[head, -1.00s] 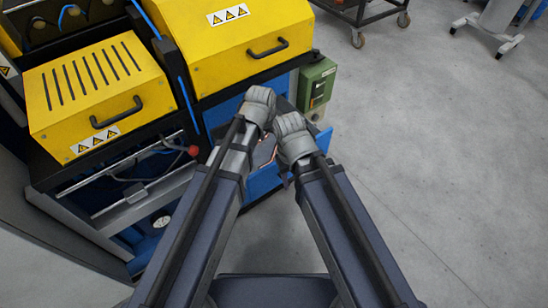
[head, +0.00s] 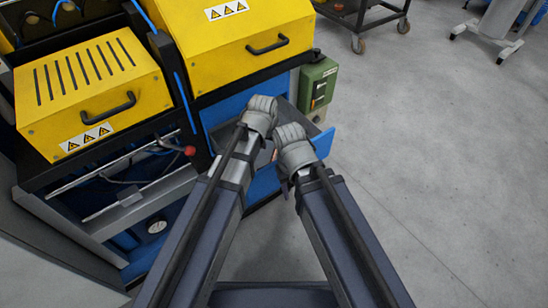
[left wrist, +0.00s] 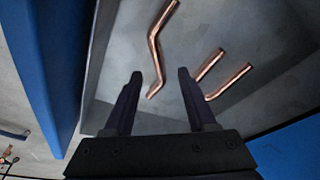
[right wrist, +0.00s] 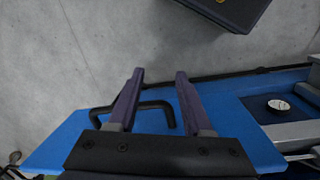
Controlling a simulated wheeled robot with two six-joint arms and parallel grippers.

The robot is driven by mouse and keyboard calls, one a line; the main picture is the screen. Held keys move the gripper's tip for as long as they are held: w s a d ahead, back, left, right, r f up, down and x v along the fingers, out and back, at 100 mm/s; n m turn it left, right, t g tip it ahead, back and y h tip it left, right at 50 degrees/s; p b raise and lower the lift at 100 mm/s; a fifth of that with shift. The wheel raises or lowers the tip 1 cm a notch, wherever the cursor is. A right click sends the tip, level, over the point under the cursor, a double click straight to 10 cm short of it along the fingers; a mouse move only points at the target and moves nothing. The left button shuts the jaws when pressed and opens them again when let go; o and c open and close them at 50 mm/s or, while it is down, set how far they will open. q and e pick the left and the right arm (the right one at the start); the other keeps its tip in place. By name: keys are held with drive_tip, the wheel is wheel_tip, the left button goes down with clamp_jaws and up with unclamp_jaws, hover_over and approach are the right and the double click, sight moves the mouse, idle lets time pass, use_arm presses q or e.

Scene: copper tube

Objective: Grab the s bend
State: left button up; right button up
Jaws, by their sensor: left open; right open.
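In the left wrist view a bent copper tube, the s bend (left wrist: 155,50), lies on the grey floor of an open drawer (left wrist: 118,45). Two more copper pieces, one shorter (left wrist: 208,64) and one bent (left wrist: 230,83), lie to its right. My left gripper (left wrist: 160,74) is open; the lower end of the s bend appears between its fingertips, not gripped. My right gripper (right wrist: 160,73) is open and empty, by the drawer's blue front (right wrist: 75,142) and black handle (right wrist: 102,109). In the head view my wrists hide the fingers and most of the drawer.
A machine with yellow covers (head: 255,45) stands behind the drawer, with a green box (head: 318,85) at its right. A red knob (head: 189,151) sticks out on the left. A wheeled cart (head: 362,15) is at the back. The grey floor at right (head: 440,150) is clear.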

sight(274, 154)
use_arm(q)
drive_tip(key=b+x, duration=0.1)
drive_tip(key=x, duration=0.1)
drive_tip(key=b+x, duration=0.2)
drive_tip(key=shift+s+d, duration=0.1)
drive_tip(key=shift+s, duration=0.1)
drive_tip(key=shift+c, duration=0.4)
clamp_jaws()
